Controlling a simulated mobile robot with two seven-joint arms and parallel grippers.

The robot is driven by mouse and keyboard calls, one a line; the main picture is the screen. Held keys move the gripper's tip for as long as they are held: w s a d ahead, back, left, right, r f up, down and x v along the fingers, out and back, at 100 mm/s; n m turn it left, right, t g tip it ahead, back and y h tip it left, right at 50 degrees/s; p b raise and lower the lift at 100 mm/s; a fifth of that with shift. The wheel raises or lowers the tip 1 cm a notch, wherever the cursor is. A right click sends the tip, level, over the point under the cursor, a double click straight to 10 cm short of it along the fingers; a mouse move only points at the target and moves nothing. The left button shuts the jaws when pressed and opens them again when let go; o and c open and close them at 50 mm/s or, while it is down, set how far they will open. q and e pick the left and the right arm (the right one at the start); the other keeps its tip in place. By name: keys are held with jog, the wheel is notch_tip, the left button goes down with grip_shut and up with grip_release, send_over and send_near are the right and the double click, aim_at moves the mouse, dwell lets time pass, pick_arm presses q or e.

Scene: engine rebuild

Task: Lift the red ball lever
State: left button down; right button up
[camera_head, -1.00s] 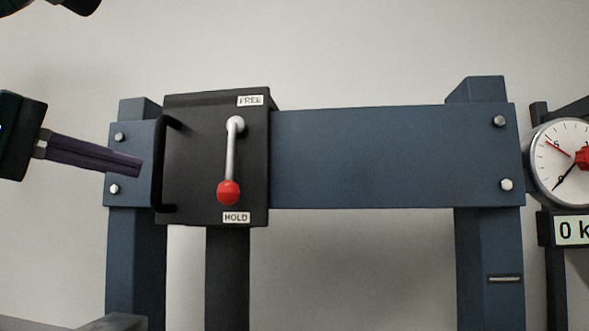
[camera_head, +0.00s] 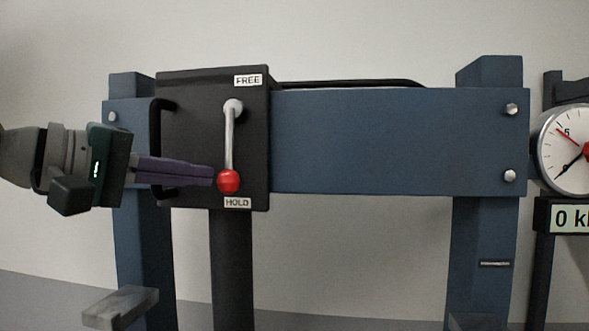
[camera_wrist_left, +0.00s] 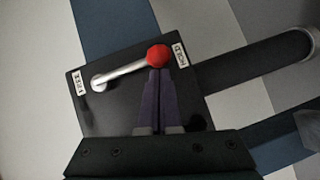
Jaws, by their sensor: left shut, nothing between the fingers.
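The red ball (camera_head: 228,181) sits at the lower end of a silver lever (camera_head: 230,140) that hangs down from its pivot, just above the HOLD label (camera_head: 237,202). The FREE label (camera_head: 248,80) is at the top of the black box. My left gripper (camera_head: 212,176) is shut and empty, its purple fingertips at the left side of the ball. In the left wrist view the ball (camera_wrist_left: 158,56) is right at the tips of the shut fingers (camera_wrist_left: 158,72). I cannot tell whether they touch. My right gripper is not in view.
The black box (camera_head: 190,120) has a black handle (camera_head: 157,145) on its left, behind my gripper. It sits on a blue crossbeam (camera_head: 390,140) between two posts. A dial gauge (camera_head: 566,150) stands at the right. Space in front of the beam is clear.

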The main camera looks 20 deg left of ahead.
aim_at(236, 183)
pick_arm(q)
jog(key=shift+d+f, duration=0.1)
jog(key=shift+d, duration=0.15)
jog(key=shift+d+f+n+t, duration=0.1)
jog(key=shift+n+t, duration=0.2)
jog(key=shift+w+d+f+n+t+h+b, duration=0.2)
jog(key=shift+d+n+t+h+b, duration=0.2)
jog(key=shift+d+n, duration=0.2)
jog(key=shift+w+d+f+n+t+h+b, duration=0.1)
jog(key=shift+d+f+n+t+h+b, duration=0.15)
jog(key=shift+d+n+b, duration=0.3)
jog(key=d+n+t, duration=0.1)
jog(key=d+n+t+b, duration=0.1)
jog(key=d+n, duration=0.1)
jog(key=shift+w+r, duration=0.2)
jog(key=shift+w, duration=0.15)
jog(key=d+r+n+t, duration=0.1)
jog(key=n, duration=0.1)
jog(key=d+r+n+t+y, duration=0.1)
jog(key=d+n, duration=0.1)
jog(key=n, duration=0.1)
jog(key=w+d+r+n+t+y, duration=0.1)
jog(key=n+t, duration=0.1)
jog(key=shift+w+d+y+b, duration=0.1)
jog(key=shift+d+y+b, duration=0.15)
jog(key=shift+d+b, duration=0.15)
jog(key=shift+r, duration=0.15)
